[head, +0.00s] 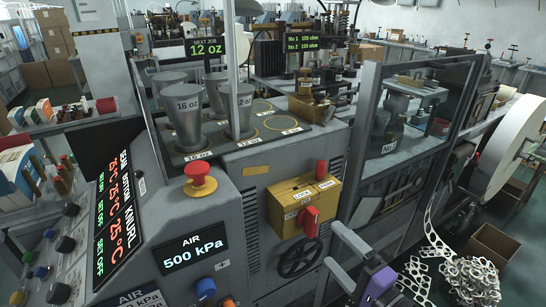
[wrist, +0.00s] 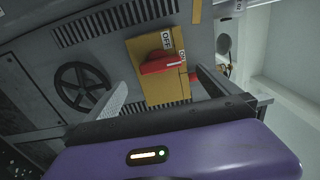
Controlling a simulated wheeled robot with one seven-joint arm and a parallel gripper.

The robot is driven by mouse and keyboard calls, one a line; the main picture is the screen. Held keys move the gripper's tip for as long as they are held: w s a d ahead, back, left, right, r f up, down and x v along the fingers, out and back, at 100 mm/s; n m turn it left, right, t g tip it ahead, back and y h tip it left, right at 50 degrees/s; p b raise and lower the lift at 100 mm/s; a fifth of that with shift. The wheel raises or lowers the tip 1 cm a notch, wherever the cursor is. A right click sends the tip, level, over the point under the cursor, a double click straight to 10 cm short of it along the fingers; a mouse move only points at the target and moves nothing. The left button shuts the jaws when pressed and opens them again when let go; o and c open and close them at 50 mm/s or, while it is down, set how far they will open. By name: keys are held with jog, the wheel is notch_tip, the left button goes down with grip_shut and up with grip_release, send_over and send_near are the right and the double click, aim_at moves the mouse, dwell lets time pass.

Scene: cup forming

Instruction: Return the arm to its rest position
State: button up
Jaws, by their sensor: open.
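My gripper (head: 331,243) is at the lower right of centre in the head view, with its purple body (head: 380,283) behind two grey fingers. In the wrist view its two fingers (wrist: 158,77) stand wide apart, with nothing between them that I can see held. It faces the yellow switch box (head: 280,211), which has a red rotary handle (head: 310,221). In the wrist view the red handle (wrist: 160,63) and the yellow box (wrist: 155,90) appear between the fingers, apparently beyond the tips. OFF and ON labels show beside the handle. Whether the fingers touch anything is unclear.
A black handwheel (head: 300,259) sits below the switch box. A red emergency button (head: 200,180) tops the left console. A glazed machine guard (head: 415,125) stands right of the box. Scrap strips and rings (head: 470,280) and a cardboard box (head: 497,243) lie on the right floor.

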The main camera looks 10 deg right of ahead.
jog(key=s+d+f+n+h, duration=0.2)
jog(key=s+d+n+h, duration=0.3)
jog(key=s+h, duration=0.45)
jog(key=s+a+n+y, duration=0.1)
jog(key=s+a+n, duration=0.1)
jog(key=s, duration=0.6)
jog(key=s+a+n+g+y, duration=0.1)
jog(key=s+a+n, duration=0.2)
jog(key=s, duration=0.6)
jog(key=s+a+n+g+y, duration=0.1)
jog(key=s+a+n+y, duration=0.1)
jog(key=s, duration=0.7)
jog(key=a+n, duration=0.1)
jog(key=n, duration=0.1)
jog(key=shift+f+n, duration=0.3)
